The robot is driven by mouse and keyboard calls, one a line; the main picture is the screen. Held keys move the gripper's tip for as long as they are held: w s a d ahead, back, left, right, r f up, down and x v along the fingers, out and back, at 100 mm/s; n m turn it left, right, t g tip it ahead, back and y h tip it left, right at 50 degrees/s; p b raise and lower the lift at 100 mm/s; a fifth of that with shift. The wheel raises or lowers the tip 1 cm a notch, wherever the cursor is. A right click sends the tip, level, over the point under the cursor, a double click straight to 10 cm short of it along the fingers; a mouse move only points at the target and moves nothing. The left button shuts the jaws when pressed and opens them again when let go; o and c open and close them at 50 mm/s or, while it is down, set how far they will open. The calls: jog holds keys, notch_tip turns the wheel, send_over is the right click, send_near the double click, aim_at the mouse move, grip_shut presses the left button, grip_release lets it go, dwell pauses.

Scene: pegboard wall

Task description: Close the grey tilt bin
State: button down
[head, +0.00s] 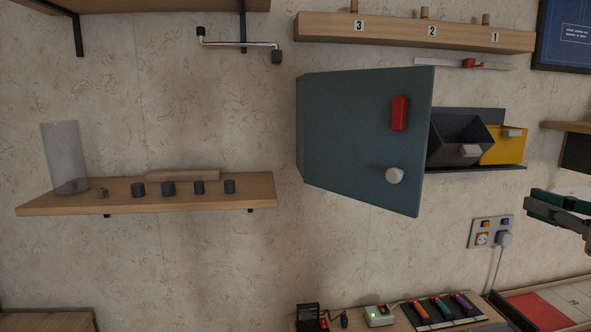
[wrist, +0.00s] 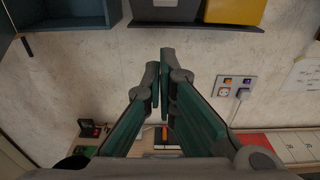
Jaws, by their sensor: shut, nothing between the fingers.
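The grey tilt bin (head: 462,140) is in the rack right of the blue-grey cabinet in the head view. It is tilted forward with its dark opening showing, and has a light handle on its front. The cabinet hides part of its left side. In the wrist view its underside (wrist: 168,7) shows at the top edge. My gripper (head: 530,205) is at the right edge of the head view, lower than the bin and to its right, apart from it. In the wrist view my gripper (wrist: 160,72) has its fingertips together, with nothing between them.
A yellow bin (head: 506,146) stands right of the grey bin. The open blue-grey cabinet door (head: 350,135) with a red part and a pale knob juts out on the left. A wall socket panel (head: 483,238) with a plug and cord is below. Bare wall lies between.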

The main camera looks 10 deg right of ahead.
aim_at(453, 145)
jog(key=w+r, duration=0.2)
jog(key=w, duration=1.1)
jog(key=shift+r, duration=0.15)
jog(key=shift+a+r+p, duration=0.1)
jog(key=shift+r+p, duration=0.05)
jog(key=shift+p, duration=0.25)
jog(key=shift+r+g+p, duration=0.15)
jog(key=shift+g+p, duration=0.15)
jog(key=shift+p, duration=0.25)
